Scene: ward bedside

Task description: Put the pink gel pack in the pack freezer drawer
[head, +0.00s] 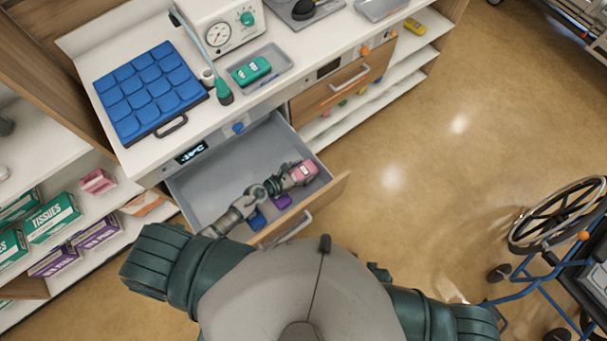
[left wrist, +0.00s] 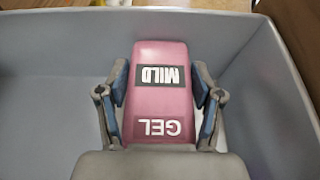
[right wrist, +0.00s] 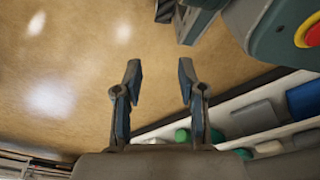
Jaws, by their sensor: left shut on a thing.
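The pink gel pack (head: 304,172) is held in my left gripper (head: 292,178), over the open drawer (head: 209,190). In the left wrist view the pink pack (left wrist: 160,90) reads "MILD GEL" and sits between both fingers of the left gripper (left wrist: 160,95), inside the grey drawer walls (left wrist: 50,110). I cannot tell whether the pack touches the drawer floor. My right gripper (right wrist: 155,85) shows in the right wrist view with its fingers apart and nothing between them, above the floor. It is not clearly visible in the head view.
A purple pack (head: 282,201) and a blue pack (head: 257,220) lie in the drawer near its front. On the counter are a blue padded mat (head: 150,90), a gauge device (head: 222,32) and a tray (head: 275,62) with a green item. A wheelchair (head: 560,225) stands at the right.

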